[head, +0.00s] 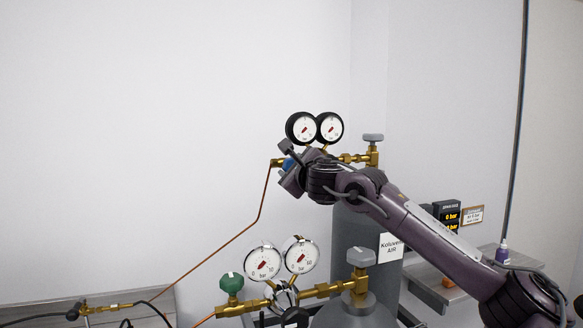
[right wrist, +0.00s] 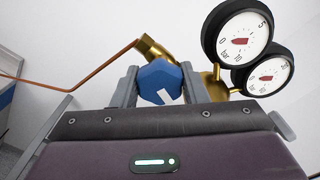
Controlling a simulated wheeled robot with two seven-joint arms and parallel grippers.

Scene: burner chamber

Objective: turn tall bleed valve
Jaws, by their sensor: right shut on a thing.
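The tall bleed valve has a blue knob with a white mark (right wrist: 158,82), seen between my fingers in the right wrist view. In the head view only a bit of the blue knob (head: 288,163) shows beside my gripper. My right gripper (right wrist: 160,85) is shut on the blue knob, one finger on each side. In the head view the right gripper (head: 290,165) is at the brass fitting left of the tall cylinder, below two black-rimmed gauges (head: 315,128). My left gripper is not in view.
A shorter cylinder (head: 355,312) stands in front, with a green knob (head: 231,283), two silver-rimmed gauges (head: 280,260) and brass fittings. A copper pipe (head: 225,243) runs down left from the tall valve. A shelf (head: 465,272) is at right. The wall at upper left is clear.

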